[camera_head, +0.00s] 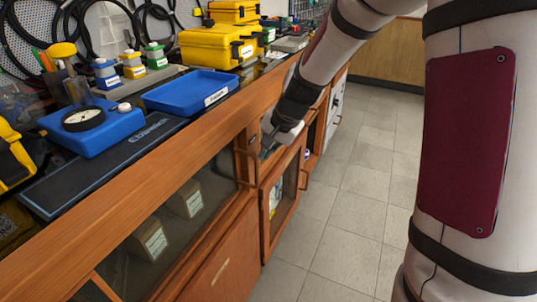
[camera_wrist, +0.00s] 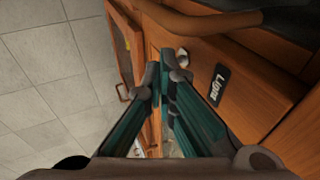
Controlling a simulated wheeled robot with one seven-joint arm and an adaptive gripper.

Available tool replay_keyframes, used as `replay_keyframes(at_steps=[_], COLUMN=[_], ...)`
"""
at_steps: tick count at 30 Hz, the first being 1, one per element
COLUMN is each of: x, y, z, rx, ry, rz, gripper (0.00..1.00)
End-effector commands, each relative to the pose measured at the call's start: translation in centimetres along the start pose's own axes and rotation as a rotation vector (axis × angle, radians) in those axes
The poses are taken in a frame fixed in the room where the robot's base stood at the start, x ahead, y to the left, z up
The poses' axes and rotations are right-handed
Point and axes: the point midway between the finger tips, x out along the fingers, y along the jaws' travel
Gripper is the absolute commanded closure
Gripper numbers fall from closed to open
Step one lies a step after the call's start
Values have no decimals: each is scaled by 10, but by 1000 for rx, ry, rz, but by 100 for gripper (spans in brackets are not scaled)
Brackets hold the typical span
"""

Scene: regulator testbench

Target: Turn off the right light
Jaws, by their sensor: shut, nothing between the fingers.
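In the wrist view a black label reading "Light" (camera_wrist: 216,85) is on the wooden cabinet front (camera_wrist: 255,80). A small round whitish switch or knob (camera_wrist: 182,56) sits on the wood just beyond the label. My gripper (camera_wrist: 162,70) is shut and empty, its fingertips close to the left of the knob. I cannot tell whether they touch it. In the head view my gripper (camera_head: 265,152) is at the bench's front face, beside an open cabinet section. The knob is hidden there. No lamp is clearly visible, so I cannot tell the light's state.
A blue tray (camera_head: 190,92), a blue gauge unit (camera_head: 90,128) and yellow cases (camera_head: 215,46) stand on the bench. Glass-fronted cabinets (camera_head: 170,225) with handles lie below. A cabinet handle (camera_head: 307,176) sticks out near my gripper. Tiled floor (camera_head: 345,215) is clear to the right.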

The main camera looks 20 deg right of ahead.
Motion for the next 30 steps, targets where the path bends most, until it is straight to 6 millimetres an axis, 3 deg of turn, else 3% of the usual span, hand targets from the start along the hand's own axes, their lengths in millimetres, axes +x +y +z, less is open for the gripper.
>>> replay_keyframes(at_steps=[17,30], x=[13,6], y=[8,5], z=[-2,-4], rx=[-1,-1], ry=[-1,-1], rz=[1,1], gripper=[100,100])
